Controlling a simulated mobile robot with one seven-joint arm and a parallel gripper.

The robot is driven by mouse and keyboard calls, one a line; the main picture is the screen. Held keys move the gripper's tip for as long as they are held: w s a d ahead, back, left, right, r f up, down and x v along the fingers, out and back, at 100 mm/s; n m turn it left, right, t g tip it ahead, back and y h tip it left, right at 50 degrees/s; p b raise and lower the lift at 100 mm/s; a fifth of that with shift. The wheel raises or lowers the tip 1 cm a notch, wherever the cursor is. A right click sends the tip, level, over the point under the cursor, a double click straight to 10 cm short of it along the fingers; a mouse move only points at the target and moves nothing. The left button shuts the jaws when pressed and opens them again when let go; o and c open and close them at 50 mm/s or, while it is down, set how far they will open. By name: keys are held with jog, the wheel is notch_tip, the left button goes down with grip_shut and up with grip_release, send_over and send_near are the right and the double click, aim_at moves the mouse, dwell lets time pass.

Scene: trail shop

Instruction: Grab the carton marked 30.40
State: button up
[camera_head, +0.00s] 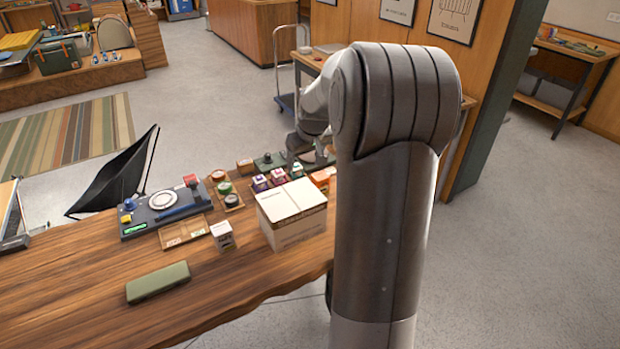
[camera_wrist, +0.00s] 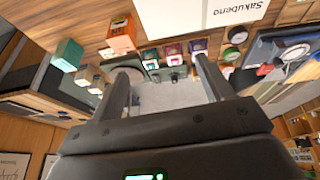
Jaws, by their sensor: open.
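Several small cartons stand in a row on the wooden counter behind a large white box: a purple-and-white one (camera_head: 260,183), a second (camera_head: 279,177) and a third (camera_head: 296,170). An orange carton (camera_head: 321,179) stands to their right. I cannot read 30.40 on any carton. My gripper (camera_wrist: 163,68) is open and empty, facing the row.
The large white box (camera_head: 292,215), lettered "Sakubeno" in the wrist view (camera_wrist: 205,14), stands close to the row. A dark device (camera_head: 165,206), small round tins (camera_head: 224,188) and a green case (camera_head: 158,282) are on the counter (camera_head: 230,295).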

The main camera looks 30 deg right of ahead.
send_near(321, 176)
jog(key=f, duration=0.2)
jog(key=shift+m+y, duration=0.3)
jog(key=x, duration=0.4)
jog(key=shift+w+d+f, duration=0.1)
jog(key=shift+w+d, duration=0.2)
jog(key=shift+w, duration=0.05)
jog(key=shift+x, duration=3.3)
jog(key=shift+c, duration=0.4)
jog(key=c, duration=1.1)
